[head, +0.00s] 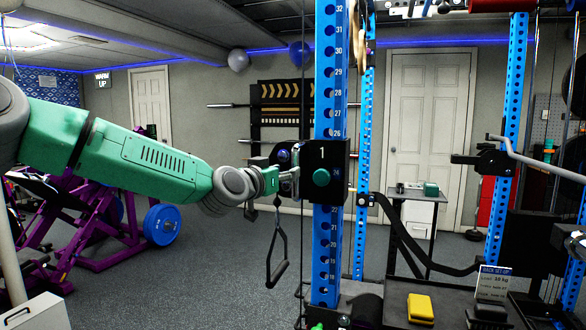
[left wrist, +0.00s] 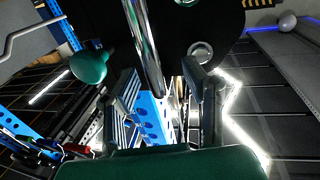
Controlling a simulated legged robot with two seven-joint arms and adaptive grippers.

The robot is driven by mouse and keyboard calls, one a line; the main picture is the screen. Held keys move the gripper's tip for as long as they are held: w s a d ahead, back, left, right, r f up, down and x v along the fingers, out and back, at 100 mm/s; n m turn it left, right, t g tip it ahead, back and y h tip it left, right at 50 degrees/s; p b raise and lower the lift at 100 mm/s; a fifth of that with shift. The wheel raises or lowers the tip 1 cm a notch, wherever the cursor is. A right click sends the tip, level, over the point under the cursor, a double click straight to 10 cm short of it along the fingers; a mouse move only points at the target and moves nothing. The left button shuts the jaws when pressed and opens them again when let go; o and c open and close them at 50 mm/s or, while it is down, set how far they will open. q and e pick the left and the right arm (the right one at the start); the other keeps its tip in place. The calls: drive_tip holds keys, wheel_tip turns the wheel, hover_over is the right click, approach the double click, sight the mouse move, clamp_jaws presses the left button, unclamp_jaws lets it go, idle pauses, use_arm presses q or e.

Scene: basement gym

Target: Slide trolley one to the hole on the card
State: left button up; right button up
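Trolley one (head: 322,155), a black block marked 1 with a green knob (head: 321,177), sits on the blue numbered upright (head: 328,80). My left gripper (head: 285,180) is at the trolley's left side. In the left wrist view its fingers (left wrist: 166,105) are apart, with a chrome bar (left wrist: 145,50) running between them and space on both sides. The green knob (left wrist: 88,67) is to the left there. My right gripper is out of view.
A black strap handle (head: 278,260) hangs below my left gripper. A yellow block (head: 420,308) lies on a dark surface at lower right. A second blue upright (head: 508,120) with a grey bar stands to the right. Purple gym equipment (head: 100,220) is at left; open floor lies between.

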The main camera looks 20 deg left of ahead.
sight(293, 166)
use_arm(q)
drive_tip(key=w, duration=0.1)
drive_tip(key=w+d, duration=0.2)
drive_tip(key=shift+w, duration=0.4)
drive_tip(key=shift+w+d+r, duration=0.1)
drive_tip(key=shift+d, duration=0.25)
drive_tip(key=shift+a, duration=0.15)
drive_tip(key=shift+c, duration=0.3)
drive_tip(key=shift+a, duration=0.25)
drive_tip(key=c, duration=0.7)
drive_tip(key=shift+a, duration=0.2)
clamp_jaws()
drive_tip(key=shift+d+r+p, duration=0.15)
drive_tip(key=shift+r+p, duration=0.25)
drive_tip(key=shift+p, duration=0.05)
wheel_tip(293, 166, up, 15)
drive_tip(key=p, duration=0.7)
drive_tip(key=shift+f, duration=0.2)
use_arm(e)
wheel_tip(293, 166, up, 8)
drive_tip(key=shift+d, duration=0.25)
use_arm(q)
drive_tip(key=shift+f, duration=0.1)
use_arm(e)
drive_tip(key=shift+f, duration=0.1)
